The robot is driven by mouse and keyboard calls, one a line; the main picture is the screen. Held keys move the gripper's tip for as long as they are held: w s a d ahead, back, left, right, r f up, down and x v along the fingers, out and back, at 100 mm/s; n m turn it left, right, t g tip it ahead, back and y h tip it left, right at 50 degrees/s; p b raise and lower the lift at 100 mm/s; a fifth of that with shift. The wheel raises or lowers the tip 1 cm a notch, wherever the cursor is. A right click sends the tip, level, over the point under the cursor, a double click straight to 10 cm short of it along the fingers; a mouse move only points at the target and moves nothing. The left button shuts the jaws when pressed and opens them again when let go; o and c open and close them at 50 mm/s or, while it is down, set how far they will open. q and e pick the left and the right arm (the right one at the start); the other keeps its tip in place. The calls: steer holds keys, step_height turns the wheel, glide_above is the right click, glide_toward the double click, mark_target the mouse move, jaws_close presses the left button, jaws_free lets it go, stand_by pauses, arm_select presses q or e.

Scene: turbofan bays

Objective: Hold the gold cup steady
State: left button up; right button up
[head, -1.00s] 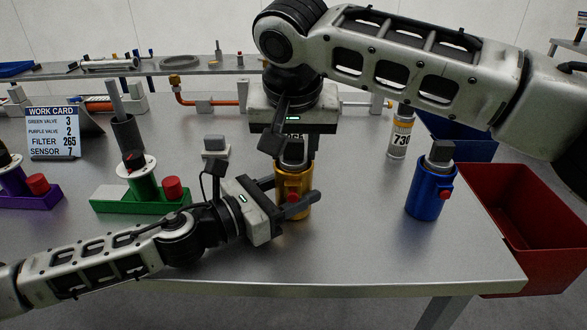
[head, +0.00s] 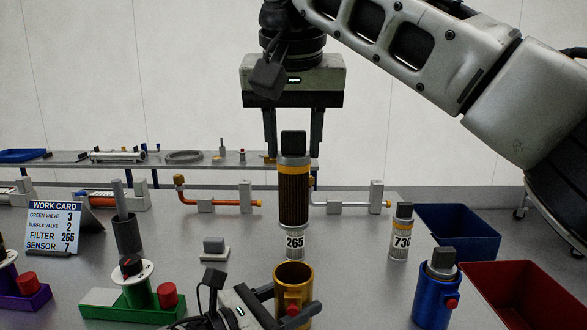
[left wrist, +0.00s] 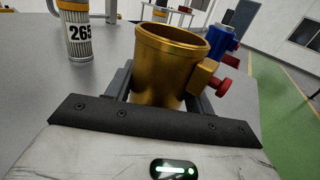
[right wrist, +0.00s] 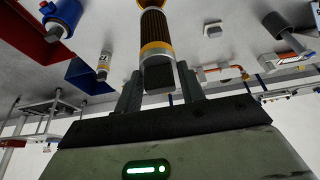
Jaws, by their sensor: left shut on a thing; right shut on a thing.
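The gold cup (head: 293,285) stands on the table, upright, with its open top showing in the left wrist view (left wrist: 168,75). My left gripper (head: 286,303) is shut around its body, one finger on each side. The right wrist view (right wrist: 157,35) shows the filter between the fingers.
A blue cup (head: 437,290) with a red knob stands to the right, with another filter (head: 401,235) behind it. A red bin (head: 530,290) and a blue bin (head: 460,230) are at the right. A green valve base (head: 140,300) and a work card (head: 52,228) are at the left.

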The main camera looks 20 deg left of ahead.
steer(key=shift+r, duration=0.2)
arm_select(q)
steer(key=o, duration=1.2)
